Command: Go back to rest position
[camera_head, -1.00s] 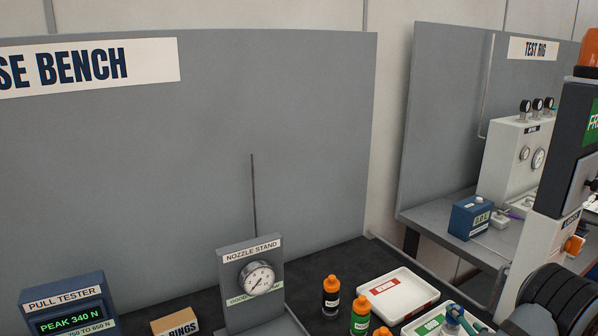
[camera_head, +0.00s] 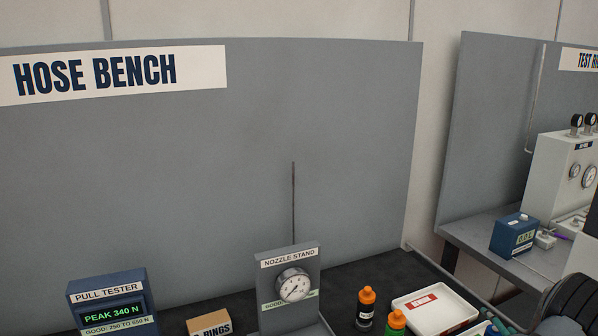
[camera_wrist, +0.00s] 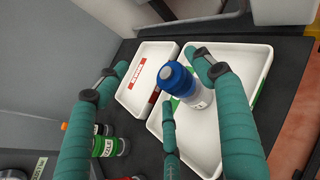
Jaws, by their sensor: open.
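My gripper (camera_wrist: 158,82) shows in the wrist view with its teal fingers spread wide, open and empty. I see no finger closed on the bottle; the exact gap cannot be told. In the head view my gripper is mostly out of frame, and only a bit of teal shows at the bottom right.
A second white tray with a red label (camera_head: 455,318) lies beside it. A pull tester (camera_head: 112,304) reading 340 N and a rings box (camera_head: 210,324) are left. A test rig (camera_head: 560,170) stands right.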

